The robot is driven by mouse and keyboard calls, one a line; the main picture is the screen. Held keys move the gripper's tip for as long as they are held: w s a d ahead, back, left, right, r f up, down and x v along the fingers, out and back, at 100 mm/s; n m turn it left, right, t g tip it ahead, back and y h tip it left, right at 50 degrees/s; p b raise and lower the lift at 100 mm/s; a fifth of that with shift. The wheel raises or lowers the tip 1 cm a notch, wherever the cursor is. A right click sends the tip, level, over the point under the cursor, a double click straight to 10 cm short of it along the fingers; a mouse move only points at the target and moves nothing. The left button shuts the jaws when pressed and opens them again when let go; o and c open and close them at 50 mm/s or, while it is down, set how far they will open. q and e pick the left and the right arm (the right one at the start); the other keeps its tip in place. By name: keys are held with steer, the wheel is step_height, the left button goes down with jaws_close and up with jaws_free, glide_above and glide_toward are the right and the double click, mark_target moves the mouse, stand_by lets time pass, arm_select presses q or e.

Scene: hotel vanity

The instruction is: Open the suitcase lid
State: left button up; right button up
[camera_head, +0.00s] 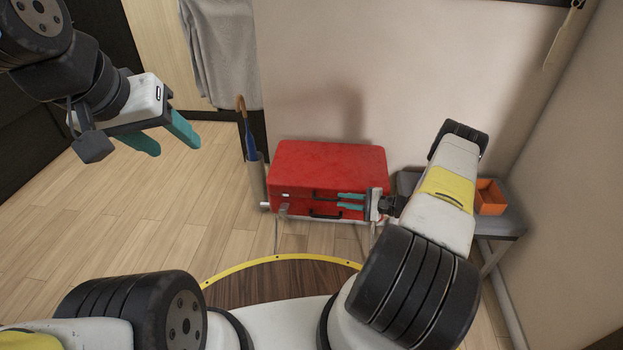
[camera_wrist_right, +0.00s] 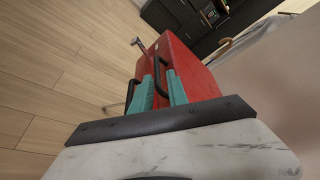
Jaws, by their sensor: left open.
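The red suitcase (camera_head: 328,163) lies flat with its lid down, against the wall on a low stand. Its front face shows a black handle (camera_head: 325,214) low down and another dark handle higher up, partly behind my fingers. My right gripper (camera_head: 350,201) is at the right part of the suitcase front, its teal fingers apart, one above the other. In the right wrist view (camera_wrist_right: 162,92) a black handle shows between the fingers; I cannot tell if they touch it. My left gripper (camera_head: 172,139) is open and empty, well left of the suitcase.
A grey bench (camera_head: 508,217) with an orange box (camera_head: 490,197) stands right of the suitcase. An umbrella (camera_head: 248,134) in a holder stands close on its left. A grey towel (camera_head: 222,50) hangs behind. The wooden floor (camera_head: 160,215) at left is clear.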

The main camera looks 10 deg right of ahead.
mark_target(330, 200)
steer(key=shift+f, duration=0.45)
steer(key=shift+w+a+f, duration=0.1)
steer(key=shift+w+a, duration=0.05)
steer(key=shift+a, duration=0.2)
steer(key=x, duration=0.7)
steer(key=shift+c, duration=0.4)
jaws_close()
stand_by(0.4)
